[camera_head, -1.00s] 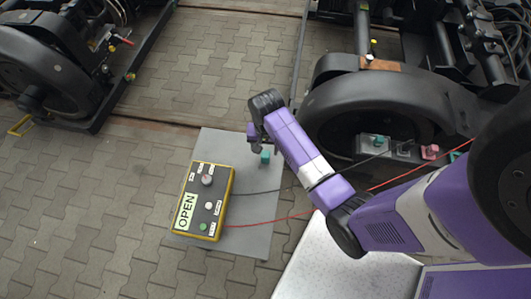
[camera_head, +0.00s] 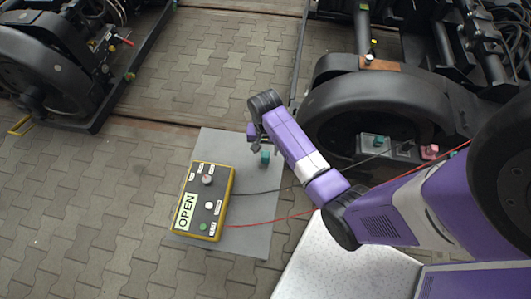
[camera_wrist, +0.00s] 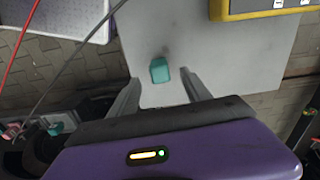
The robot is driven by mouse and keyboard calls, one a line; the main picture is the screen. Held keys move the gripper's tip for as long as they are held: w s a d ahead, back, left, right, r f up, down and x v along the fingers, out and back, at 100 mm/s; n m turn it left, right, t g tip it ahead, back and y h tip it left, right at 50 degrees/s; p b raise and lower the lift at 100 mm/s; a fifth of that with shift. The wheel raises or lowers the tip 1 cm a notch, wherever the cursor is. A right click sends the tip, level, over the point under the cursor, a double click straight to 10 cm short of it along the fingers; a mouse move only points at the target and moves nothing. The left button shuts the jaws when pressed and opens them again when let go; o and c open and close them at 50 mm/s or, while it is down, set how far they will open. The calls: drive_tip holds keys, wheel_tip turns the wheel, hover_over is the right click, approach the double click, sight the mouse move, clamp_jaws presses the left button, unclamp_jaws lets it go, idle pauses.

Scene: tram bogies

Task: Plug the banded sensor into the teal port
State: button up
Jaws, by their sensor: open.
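A small teal block (camera_head: 265,157) stands on the grey mat, close to my gripper (camera_head: 256,142). In the wrist view the teal block (camera_wrist: 160,70) shows between the two finger ends of my gripper (camera_wrist: 161,77), which are spread apart with clear gaps on both sides. No bands can be made out on it, so I cannot tell whether it is the banded sensor. A teal port (camera_head: 379,141) sits on a grey block low at the right bogie, and it also shows in the wrist view (camera_wrist: 57,128). A pink port (camera_head: 430,152) is beside it.
A yellow-edged control box (camera_head: 205,205) with an OPEN label lies on the grey mat (camera_head: 250,235). A black cable and a red cable (camera_head: 270,219) run from it toward the right bogie. The black wheel (camera_head: 385,95) stands close behind my arm. Paving at the left is free.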

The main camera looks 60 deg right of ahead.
sight(266, 154)
drive_tip(key=shift+f, duration=0.1)
drive_tip(key=shift+d+f, duration=0.1)
drive_tip(key=shift+f, duration=2.4)
clamp_jaws()
